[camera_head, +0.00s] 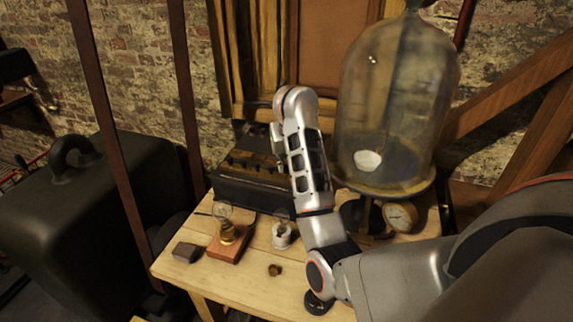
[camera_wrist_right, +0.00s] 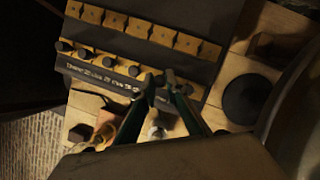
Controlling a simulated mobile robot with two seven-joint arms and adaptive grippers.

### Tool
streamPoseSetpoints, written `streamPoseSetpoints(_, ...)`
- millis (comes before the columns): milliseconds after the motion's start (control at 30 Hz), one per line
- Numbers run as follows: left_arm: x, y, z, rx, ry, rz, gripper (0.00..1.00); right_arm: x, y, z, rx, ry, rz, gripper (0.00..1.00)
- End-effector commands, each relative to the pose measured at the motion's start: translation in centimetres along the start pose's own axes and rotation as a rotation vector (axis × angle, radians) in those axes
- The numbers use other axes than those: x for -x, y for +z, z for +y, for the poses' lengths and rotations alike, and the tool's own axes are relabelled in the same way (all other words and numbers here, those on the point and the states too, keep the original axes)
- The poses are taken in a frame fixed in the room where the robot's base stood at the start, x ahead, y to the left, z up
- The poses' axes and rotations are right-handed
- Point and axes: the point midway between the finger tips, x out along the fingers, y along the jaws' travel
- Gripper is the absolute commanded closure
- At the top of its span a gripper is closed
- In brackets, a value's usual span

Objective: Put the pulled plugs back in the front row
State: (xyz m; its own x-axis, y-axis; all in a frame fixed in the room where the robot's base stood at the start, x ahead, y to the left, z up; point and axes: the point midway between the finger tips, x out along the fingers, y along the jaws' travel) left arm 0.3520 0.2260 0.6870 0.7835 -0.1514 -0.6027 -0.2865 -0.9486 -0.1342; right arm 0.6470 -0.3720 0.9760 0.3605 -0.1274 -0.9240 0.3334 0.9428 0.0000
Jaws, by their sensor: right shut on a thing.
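The dark plug box (camera_head: 245,190) stands at the back of the wooden table. In the right wrist view its top (camera_wrist_right: 205,75) carries two rows of brass blocks. Several round dark plugs (camera_wrist_right: 108,62) sit along the front row, left of my gripper; no plugs show in the back row (camera_wrist_right: 133,27). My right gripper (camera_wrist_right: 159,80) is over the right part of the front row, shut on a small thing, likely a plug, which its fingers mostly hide. In the head view the arm hides part of the box. A small brass-and-dark piece (camera_head: 275,270), perhaps a plug, lies on the table.
In front of the box stand a bulb on a wooden base (camera_head: 229,243), a bulb in a white holder (camera_head: 282,237) and a dark block (camera_head: 186,252). A glass bell jar (camera_head: 395,110) and a round gauge (camera_head: 400,216) are close at right.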

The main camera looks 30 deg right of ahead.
Motion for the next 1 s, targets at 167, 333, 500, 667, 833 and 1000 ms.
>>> streamPoseSetpoints(167,-0.1,0.0,0.1,0.003,-0.001,0.001,0.45,-0.1,-0.1,0.0,0.0,0.0,0.0,1.0)
streamPoseSetpoints(333,-0.3,0.1,0.3,0.01,-0.001,0.002,0.45,-0.5,-0.2,0.0,0.0,0.0,0.0,1.0)
streamPoseSetpoints(500,-0.5,0.2,0.5,0.017,-0.002,0.004,0.45,-0.9,-0.4,0.0,0.0,0.001,0.0,1.0)
streamPoseSetpoints(667,-0.6,0.3,0.5,0.017,-0.002,0.004,0.45,-1.1,-0.5,0.1,0.0,0.001,0.0,1.0)
streamPoseSetpoints(833,-0.6,0.4,0.4,0.013,-0.001,0.003,0.45,-1.0,-0.4,0.0,0.0,0.0,0.0,1.0)
streamPoseSetpoints(1000,-0.5,0.5,0.2,0.006,-0.001,0.002,0.45,-1.1,-0.4,0.0,0.0,0.001,0.0,1.0)
